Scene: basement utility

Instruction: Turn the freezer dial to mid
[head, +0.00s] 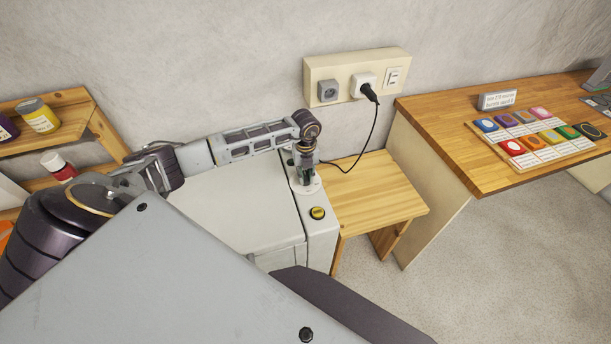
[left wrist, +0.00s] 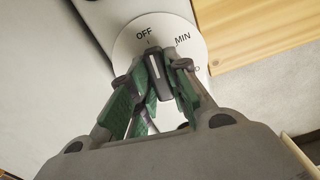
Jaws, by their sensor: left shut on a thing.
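The freezer (head: 235,205) is a white chest with a narrow control strip along its right side. The round white dial plate (head: 308,186) is on that strip, and in the left wrist view the plate (left wrist: 130,42) reads OFF and MIN, with another mark partly hidden at the right. The dark dial knob (left wrist: 156,72) has a white line that points close to the OFF tick. My left gripper (head: 305,176) reaches down over the dial, and its green-padded fingers (left wrist: 158,88) are shut on the knob. My right gripper is not in view.
A yellow button (head: 318,213) sits on the strip in front of the dial. A black cord runs from the wall socket box (head: 357,77) down behind the freezer. A low wooden stand (head: 375,195) and a wooden table (head: 470,100) are to the right. A shelf (head: 80,98) holds bottles at left.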

